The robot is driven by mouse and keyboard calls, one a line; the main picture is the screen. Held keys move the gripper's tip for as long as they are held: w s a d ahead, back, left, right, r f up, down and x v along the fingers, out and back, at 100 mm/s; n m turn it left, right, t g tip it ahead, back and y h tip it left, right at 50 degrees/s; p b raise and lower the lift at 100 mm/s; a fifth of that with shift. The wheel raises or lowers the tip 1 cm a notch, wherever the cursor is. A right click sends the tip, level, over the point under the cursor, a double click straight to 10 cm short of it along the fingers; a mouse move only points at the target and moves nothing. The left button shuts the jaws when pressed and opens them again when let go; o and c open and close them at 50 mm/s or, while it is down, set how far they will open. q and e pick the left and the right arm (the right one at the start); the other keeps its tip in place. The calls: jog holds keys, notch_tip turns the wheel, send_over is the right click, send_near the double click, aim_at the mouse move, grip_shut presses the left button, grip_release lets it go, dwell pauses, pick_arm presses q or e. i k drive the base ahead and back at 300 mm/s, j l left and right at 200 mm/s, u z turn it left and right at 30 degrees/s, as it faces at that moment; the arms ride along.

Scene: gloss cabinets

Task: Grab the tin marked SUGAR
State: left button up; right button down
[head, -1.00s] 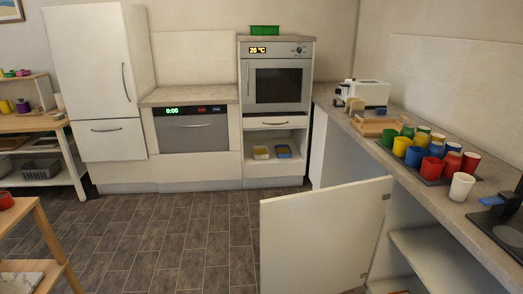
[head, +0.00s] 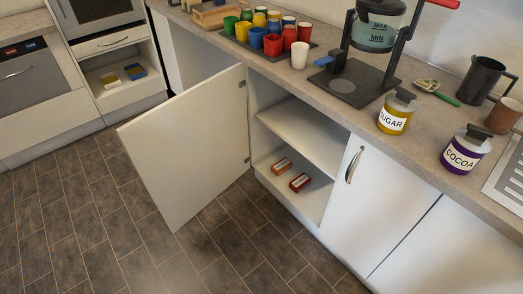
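The tin marked SUGAR (head: 394,118) stands upright on the countertop at the right of the head view. It is yellow with a white label and a dark knob on its lid. A purple tin marked COCOA (head: 465,152) stands to its right, apart from it. Neither of my grippers shows in the head view.
Colourful cups (head: 272,45) sit farther left. An open cabinet door (head: 190,150) juts into the floor space below. The floor (head: 90,230) at left is clear.

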aim_at(391, 122)
jog(key=i+j+z, duration=0.25)
jog(key=j+z, duration=0.2)
jog(key=i+j+z, duration=0.1)
jog(key=j+z, duration=0.35)
jog(key=j, duration=0.2)
jog(key=j+z, duration=0.4)
jog(key=j, duration=0.2)
jog(key=j+z, duration=0.45)
jog(key=j, duration=0.2)
